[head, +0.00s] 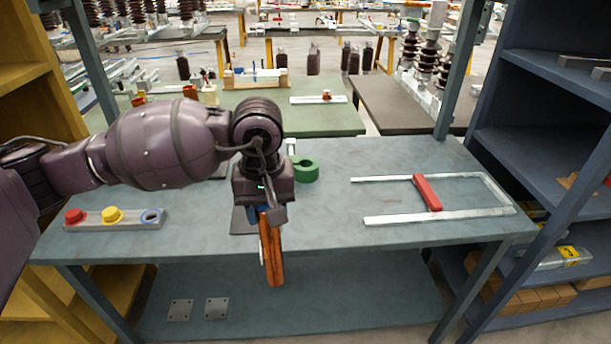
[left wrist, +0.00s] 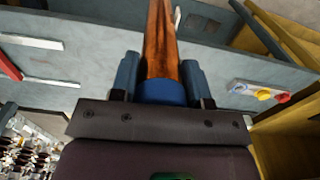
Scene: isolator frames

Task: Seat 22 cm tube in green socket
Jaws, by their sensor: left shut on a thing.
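A brown-orange tube (head: 272,252) hangs tilted from my left gripper (head: 264,211), its lower end reaching past the table's front edge. In the left wrist view, the tube (left wrist: 160,42) runs straight out from between the two fingers, and a blue part (left wrist: 163,92) sits at its base. My left gripper (left wrist: 160,80) is shut on the tube. The green socket (head: 306,172) is a thick ring on the blue-grey table, behind and right of the gripper, apart from the tube. My left arm may hide part of the area beside it. My right gripper is not in view.
A grey bar (head: 90,221) with a red knob, a yellow knob and a blue ring lies at the table's left. A white U-shaped frame (head: 463,214) with a red crossbar (head: 428,193) lies at right. A blue shelf unit (head: 545,125) stands at right. The table's front middle is clear.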

